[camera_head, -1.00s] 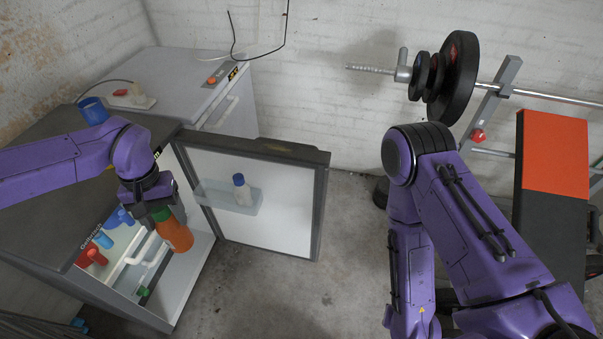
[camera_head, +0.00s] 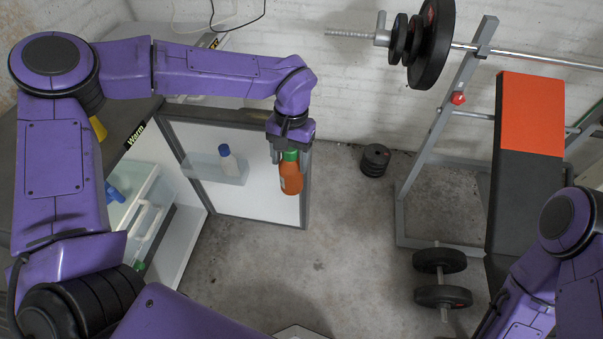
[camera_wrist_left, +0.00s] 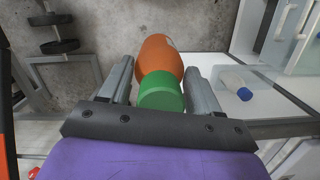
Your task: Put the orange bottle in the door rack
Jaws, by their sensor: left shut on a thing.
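The orange bottle (camera_head: 291,179) with a green cap hangs upright from my left gripper (camera_head: 289,153), near the free edge of the open fridge door (camera_head: 262,190). In the left wrist view my left gripper (camera_wrist_left: 160,82) is shut around the green cap, and the orange body (camera_wrist_left: 158,55) shows beyond it. The door rack (camera_head: 200,170) is a clear shelf on the door's inner face, left of the held bottle. A white bottle with a blue cap (camera_head: 229,162) stands in it; it also shows in the left wrist view (camera_wrist_left: 236,84). My right gripper is out of view.
The fridge interior (camera_head: 150,215) is open at left, with a blue item (camera_head: 115,194) inside. Weight plates (camera_head: 375,160), a dumbbell (camera_head: 442,279) and a weight bench (camera_head: 525,190) stand to the right. The floor before the door is clear.

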